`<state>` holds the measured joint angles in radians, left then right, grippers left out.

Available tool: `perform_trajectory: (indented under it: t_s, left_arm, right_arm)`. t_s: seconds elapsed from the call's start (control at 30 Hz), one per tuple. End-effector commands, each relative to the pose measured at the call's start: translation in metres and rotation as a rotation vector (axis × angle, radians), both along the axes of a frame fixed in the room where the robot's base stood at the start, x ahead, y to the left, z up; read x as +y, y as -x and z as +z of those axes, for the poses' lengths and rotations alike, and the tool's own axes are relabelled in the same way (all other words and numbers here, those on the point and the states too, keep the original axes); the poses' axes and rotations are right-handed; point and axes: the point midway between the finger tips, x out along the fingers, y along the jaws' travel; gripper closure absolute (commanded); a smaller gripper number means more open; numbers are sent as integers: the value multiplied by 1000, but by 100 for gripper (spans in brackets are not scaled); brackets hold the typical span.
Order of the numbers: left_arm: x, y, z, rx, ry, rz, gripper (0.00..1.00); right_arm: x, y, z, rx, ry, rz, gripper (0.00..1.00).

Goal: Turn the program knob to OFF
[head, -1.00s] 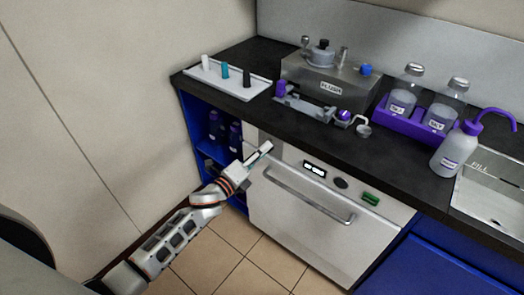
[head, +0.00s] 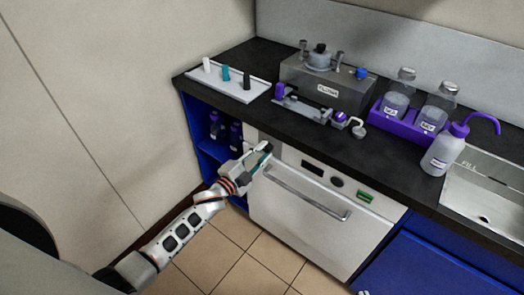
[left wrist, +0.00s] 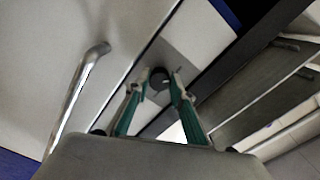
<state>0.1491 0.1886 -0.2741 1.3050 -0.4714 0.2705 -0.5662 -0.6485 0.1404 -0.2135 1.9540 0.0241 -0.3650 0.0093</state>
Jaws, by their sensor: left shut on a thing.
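The program knob is a dark round knob (left wrist: 158,78) on the grey panel strip in the left wrist view. My left gripper (left wrist: 159,86) has its two teal fingers on either side of it and is shut on it. In the head view, my left gripper (head: 266,151) is at the left end of the appliance's top front panel and hides the knob. The white appliance (head: 310,220) stands under the counter, with a dark display (head: 312,169) on its panel. The knob's markings cannot be read. My right gripper is out of view.
A bar handle (head: 305,195) crosses the appliance door just below the panel; it also shows in the left wrist view (left wrist: 75,95). A round dark part (head: 337,181) and a green part (head: 365,196) sit farther right. The black counter (head: 300,130) overhangs above.

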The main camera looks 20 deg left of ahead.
Motion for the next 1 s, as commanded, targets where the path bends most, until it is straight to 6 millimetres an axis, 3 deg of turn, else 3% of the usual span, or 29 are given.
perform_trajectory:
  t_s: [0.33,0.83,0.87,0.9,1.0]
  left_arm:
    - [0,0,1,42,118,1,98]
    - [0,0,0,49,136,1,98]
    - [0,0,0,48,135,1,74]
    - [0,0,0,48,135,1,64]
    - [0,0,0,49,134,0,60]
  right_arm:
    - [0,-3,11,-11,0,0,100]
    - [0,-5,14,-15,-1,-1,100]
    - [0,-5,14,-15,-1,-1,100]
    - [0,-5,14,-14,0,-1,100]
    - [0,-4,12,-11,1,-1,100]
